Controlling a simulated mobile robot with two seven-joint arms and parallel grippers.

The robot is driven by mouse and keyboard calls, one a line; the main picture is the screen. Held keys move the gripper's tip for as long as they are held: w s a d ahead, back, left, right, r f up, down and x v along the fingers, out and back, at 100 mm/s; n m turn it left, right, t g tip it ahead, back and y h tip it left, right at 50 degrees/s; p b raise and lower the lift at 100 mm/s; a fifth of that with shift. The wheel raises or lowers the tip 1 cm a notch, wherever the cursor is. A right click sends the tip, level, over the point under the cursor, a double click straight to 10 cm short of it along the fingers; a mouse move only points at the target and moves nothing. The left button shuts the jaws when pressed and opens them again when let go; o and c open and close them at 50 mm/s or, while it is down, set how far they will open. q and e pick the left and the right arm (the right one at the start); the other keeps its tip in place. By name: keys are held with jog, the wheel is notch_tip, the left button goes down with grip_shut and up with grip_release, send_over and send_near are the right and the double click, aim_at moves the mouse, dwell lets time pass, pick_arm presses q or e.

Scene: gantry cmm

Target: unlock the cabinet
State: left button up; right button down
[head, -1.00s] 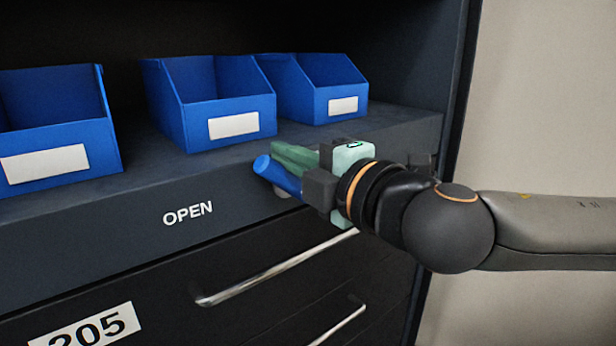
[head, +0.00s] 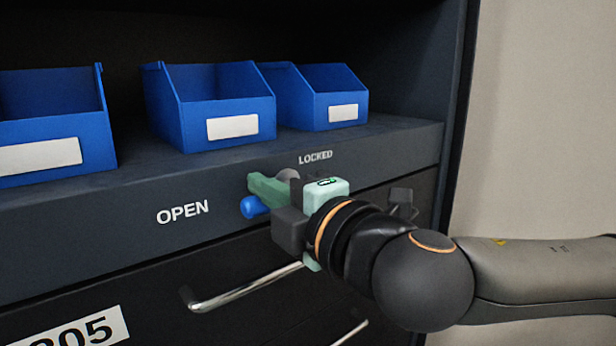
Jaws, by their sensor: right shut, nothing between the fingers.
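The dark cabinet front has white labels OPEN (head: 183,212) and LOCKED (head: 315,157) on its upper panel. A grey round knob (head: 288,175), mostly hidden, shows between the labels behind my right gripper. My right gripper (head: 262,190), with green fingers, is shut with nothing between them, in front of the panel at the knob. A blue bar (head: 254,207) with a rounded end sticks out just below the green fingers. It looks like the lock's handle, but its other end is hidden by the gripper. I cannot tell whether the fingers touch it. My left gripper is not in view.
Several blue bins (head: 228,105) with blank white labels stand on the shelf above the panel. Below are drawers with a metal bar handle (head: 240,287) close under my gripper and a 205 number plate (head: 80,335). A pale wall (head: 550,130) is at the right.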

jog(key=shift+s+a+f+g, duration=0.1)
jog(key=shift+a+f+g, duration=0.05)
jog(key=shift+f, duration=0.25)
jog(key=shift+s+a+f+g, duration=0.1)
jog(key=shift+f+g, duration=0.05)
jog(key=shift+f, duration=0.25)
jog(key=shift+s+d, duration=0.1)
jog(key=s+d+r+p, duration=0.2)
jog(key=s+d, duration=0.3)
jog(key=s, duration=0.1)
jog(key=shift+s+d+r, duration=0.2)
jog(key=shift+s+r, duration=0.15)
jog(key=shift+s, duration=0.05)
